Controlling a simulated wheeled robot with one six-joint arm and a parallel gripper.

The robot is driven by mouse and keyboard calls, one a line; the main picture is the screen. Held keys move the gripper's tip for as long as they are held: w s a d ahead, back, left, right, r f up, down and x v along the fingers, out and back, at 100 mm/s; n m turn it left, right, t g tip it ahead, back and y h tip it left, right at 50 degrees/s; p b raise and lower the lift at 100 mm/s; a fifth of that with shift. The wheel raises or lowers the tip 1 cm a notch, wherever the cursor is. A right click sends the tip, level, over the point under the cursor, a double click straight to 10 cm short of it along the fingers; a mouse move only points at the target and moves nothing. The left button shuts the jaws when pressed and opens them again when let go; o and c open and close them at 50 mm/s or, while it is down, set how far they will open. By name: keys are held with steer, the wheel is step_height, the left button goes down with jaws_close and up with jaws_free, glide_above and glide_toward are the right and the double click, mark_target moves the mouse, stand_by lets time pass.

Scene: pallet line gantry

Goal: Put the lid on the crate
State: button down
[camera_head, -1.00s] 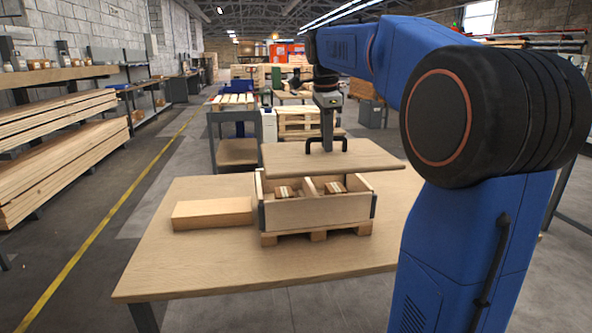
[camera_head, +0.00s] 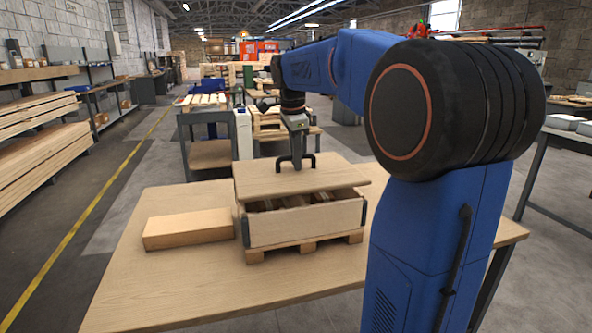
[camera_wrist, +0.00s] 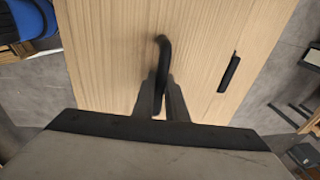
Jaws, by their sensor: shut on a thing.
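The lid (camera_head: 263,182) is a flat light-wood board with a black handle (camera_head: 312,160). My gripper (camera_head: 296,165) is shut on that handle, and the wrist view also shows the fingers (camera_wrist: 160,103) closed on it from above. The lid is over the wooden crate (camera_head: 305,222), slightly tilted and shifted to the left. A dark gap with contents shows between the lid and the crate's front wall. The crate stands on a small pallet (camera_head: 305,246) on the table. Whether the lid's back edge touches the crate is hidden.
A wooden block (camera_head: 188,230) lies on the table (camera_head: 150,283) left of the crate. The table front is clear. A grey cart (camera_head: 207,155) and stacked pallets (camera_head: 268,125) stand behind. Shelving with planks (camera_head: 40,155) is along the left wall.

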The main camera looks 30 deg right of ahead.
mark_target(294, 173)
steer(key=shift+f, duration=1.75)
steer(key=shift+f, duration=0.35)
steer(key=c, duration=1.8)
jaws_free()
steer(key=shift+o, duration=0.2)
step_height(294, 173, up, 13)
steer(key=s+a, duration=0.1)
steer(key=shift+s+a+f, duration=0.15)
steer(key=shift+a+f, duration=0.05)
steer(key=shift+a, duration=0.1)
